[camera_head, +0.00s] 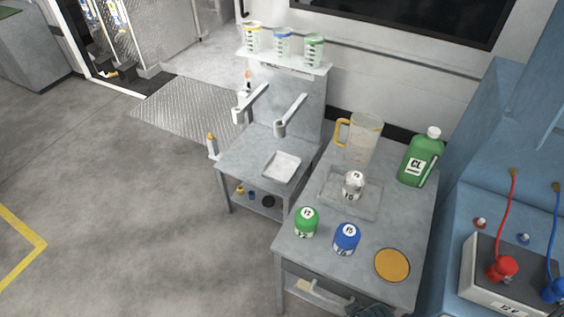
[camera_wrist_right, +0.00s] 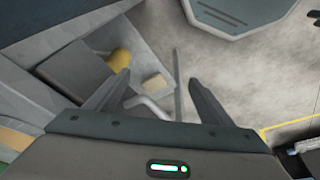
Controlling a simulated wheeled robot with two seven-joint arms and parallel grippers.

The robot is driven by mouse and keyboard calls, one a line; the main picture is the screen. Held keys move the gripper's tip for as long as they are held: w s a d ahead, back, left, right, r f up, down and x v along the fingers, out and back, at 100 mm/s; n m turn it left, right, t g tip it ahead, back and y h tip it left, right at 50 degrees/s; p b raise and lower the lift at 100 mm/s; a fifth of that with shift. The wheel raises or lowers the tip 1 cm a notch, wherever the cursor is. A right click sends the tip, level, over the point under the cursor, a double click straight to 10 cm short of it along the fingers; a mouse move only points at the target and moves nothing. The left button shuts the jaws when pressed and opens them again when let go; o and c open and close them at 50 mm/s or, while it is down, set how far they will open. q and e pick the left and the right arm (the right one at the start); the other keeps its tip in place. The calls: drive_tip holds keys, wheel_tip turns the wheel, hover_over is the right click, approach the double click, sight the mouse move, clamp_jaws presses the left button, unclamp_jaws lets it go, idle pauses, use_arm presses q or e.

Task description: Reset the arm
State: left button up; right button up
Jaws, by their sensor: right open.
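My right gripper (camera_wrist_right: 160,76) shows in the right wrist view with its two dark fingers spread apart and nothing between them. Behind the fingers are a yellow cylinder (camera_wrist_right: 120,58), a small tan block and pale bars, on or near a grey shelf. A dark shape at the bottom edge of the head view (camera_head: 370,311), by the front of the near table, may be part of my right gripper; too little shows to tell. My left gripper is in neither view.
The near grey table (camera_head: 286,246) holds green (camera_head: 306,222) and blue (camera_head: 346,238) bottles, a white bottle (camera_head: 353,184) on a tray, a jug (camera_head: 362,138), a green CL jug (camera_head: 420,160) and an orange disc (camera_head: 392,265). A blue cabinet stands right. The left floor is clear.

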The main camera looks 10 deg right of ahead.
drive_tip(key=s+f+g+b, duration=0.15)
drive_tip(key=s+f, duration=0.25)
drive_tip(key=f, duration=1)
drive_tip(key=s+f+b, duration=0.3)
drive_tip(key=s+f, duration=0.1)
drive_tip(key=f, duration=1)
drive_tip(key=s+d+f+b, duration=0.3)
drive_tip(key=s+f, duration=0.9)
drive_tip(key=s, duration=0.1)
drive_tip(key=shift+d+f+b, duration=0.25)
drive_tip(key=shift+f+b, duration=0.05)
drive_tip(key=shift+f, duration=0.1)
drive_tip(key=shift+s+g, duration=0.2)
drive_tip(key=shift+g, duration=0.05)
